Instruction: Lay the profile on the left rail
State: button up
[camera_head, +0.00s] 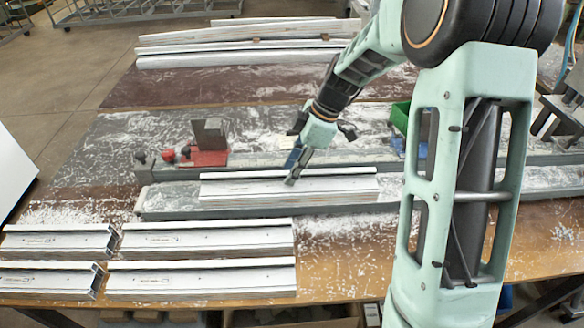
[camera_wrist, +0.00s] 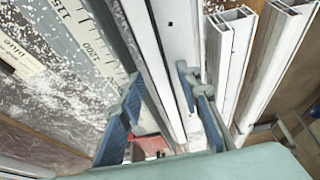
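A long white profile (camera_head: 330,186) lies lengthwise along the front rail (camera_head: 165,207) of the bench in the head view. I cannot tell whether it rests fully on the rail. The rear rail (camera_head: 440,160) runs parallel behind it. In the wrist view the profile (camera_wrist: 160,55) runs between the two blue fingers of my gripper (camera_wrist: 158,90). The fingers straddle it; whether both press on it does not show clearly.
Several white profiles (camera_head: 200,278) lie at the front left, and more long ones (camera_head: 240,45) at the back. A red clamp part with a grey block (camera_head: 209,135) stands behind the rails. A green bin (camera_head: 400,116) is behind my arm. White shavings cover the bench.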

jog(key=shift+r, duration=0.1)
jog(key=v, duration=1.2)
